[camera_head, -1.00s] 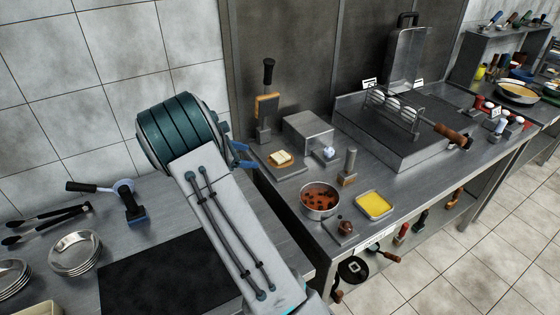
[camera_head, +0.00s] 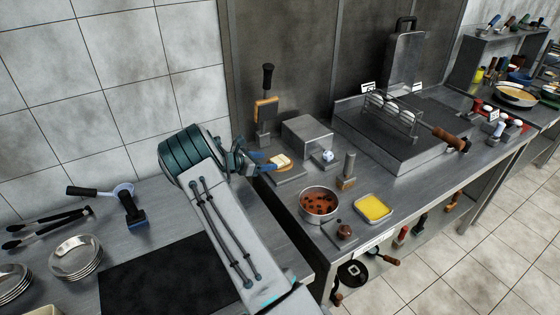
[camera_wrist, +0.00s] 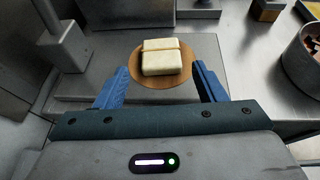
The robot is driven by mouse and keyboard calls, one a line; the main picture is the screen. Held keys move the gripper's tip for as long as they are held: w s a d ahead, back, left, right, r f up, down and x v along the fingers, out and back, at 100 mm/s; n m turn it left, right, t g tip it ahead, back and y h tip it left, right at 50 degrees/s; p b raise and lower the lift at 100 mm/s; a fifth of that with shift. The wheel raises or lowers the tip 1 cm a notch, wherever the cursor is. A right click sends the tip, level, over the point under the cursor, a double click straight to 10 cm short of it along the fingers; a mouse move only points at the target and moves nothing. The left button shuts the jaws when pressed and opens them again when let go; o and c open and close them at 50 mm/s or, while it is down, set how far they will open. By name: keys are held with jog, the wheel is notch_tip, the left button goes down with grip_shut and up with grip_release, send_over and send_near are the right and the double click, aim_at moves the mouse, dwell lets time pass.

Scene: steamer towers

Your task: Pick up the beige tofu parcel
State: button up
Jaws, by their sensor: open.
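The beige tofu parcel (camera_wrist: 161,57) looks like a pale block with a line across it. It rests on a round brown board (camera_wrist: 184,69), which lies on a grey metal slab (camera_wrist: 231,73). In the head view the parcel (camera_head: 281,160) is partly covered by my gripper (camera_head: 272,163). In the wrist view my gripper (camera_wrist: 161,84) is open, with one blue finger on each side of the board's near part. The parcel lies just beyond the fingertips, between their lines, and nothing is held.
A metal box (camera_head: 307,136) stands behind the slab. A bowl of red sauce (camera_head: 319,202), a yellow-filled tray (camera_head: 373,208) and an upright wooden-based tool (camera_head: 347,172) stand to the right. An orange-banded upright tool (camera_head: 266,108) stands behind.

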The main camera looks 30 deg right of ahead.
aim_at(277, 160)
jog(key=p+x, duration=0.1)
jog(key=x, duration=0.4)
jog(key=shift+p, duration=0.35)
jog(key=c, duration=1.1)
